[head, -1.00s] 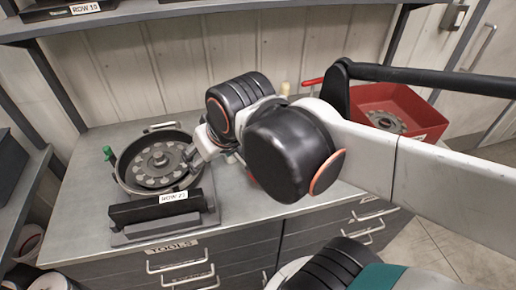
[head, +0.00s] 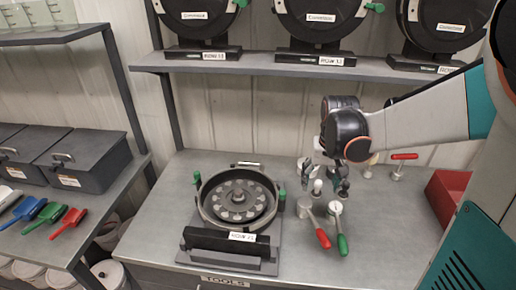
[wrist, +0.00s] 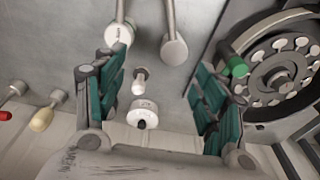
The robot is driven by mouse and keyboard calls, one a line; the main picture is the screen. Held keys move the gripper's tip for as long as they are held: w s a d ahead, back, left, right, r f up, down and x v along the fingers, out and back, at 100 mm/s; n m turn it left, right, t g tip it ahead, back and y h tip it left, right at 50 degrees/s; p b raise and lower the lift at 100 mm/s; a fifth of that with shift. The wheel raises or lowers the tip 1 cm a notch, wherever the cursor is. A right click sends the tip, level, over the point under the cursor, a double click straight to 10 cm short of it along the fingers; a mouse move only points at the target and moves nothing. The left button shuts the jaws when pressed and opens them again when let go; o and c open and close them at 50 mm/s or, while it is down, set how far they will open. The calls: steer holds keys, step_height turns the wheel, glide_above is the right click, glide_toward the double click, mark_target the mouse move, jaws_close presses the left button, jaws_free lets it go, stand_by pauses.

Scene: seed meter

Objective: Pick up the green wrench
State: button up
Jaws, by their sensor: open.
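The green wrench lies on the grey bench right of the seed meter, its green handle (head: 342,245) toward the bench's front and its pale round head (head: 335,208) toward the back. In the wrist view its round head (wrist: 118,33) is at the top, close to the left finger; its handle is out of frame there. My gripper (head: 325,185) is open and points down just behind the wrench. In the wrist view my gripper (wrist: 157,78) has nothing clasped, with small white pieces standing between the fingers in the picture.
A red-handled tool (head: 323,238) lies close left of the wrench. The seed meter (head: 238,201) stands further left. A red T-handled tool (head: 404,157), a yellow-tipped tool (head: 373,162) and a red bin (head: 443,195) are to the right. A shelf (head: 280,62) runs above the bench.

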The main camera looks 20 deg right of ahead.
steer(key=m+g, duration=0.1)
steer(key=m, duration=0.1)
glide_above(336, 206)
steer(key=f, duration=0.1)
step_height(336, 206, down, 14)
steer(key=b, duration=0.3)
steer(key=shift+a+f+b, duration=0.1)
steer(key=shift+f+b, duration=0.1)
steer(key=shift+b, duration=0.1)
steer(key=shift+c, duration=0.3)
jaws_close()
steer(key=shift+r, duration=0.15)
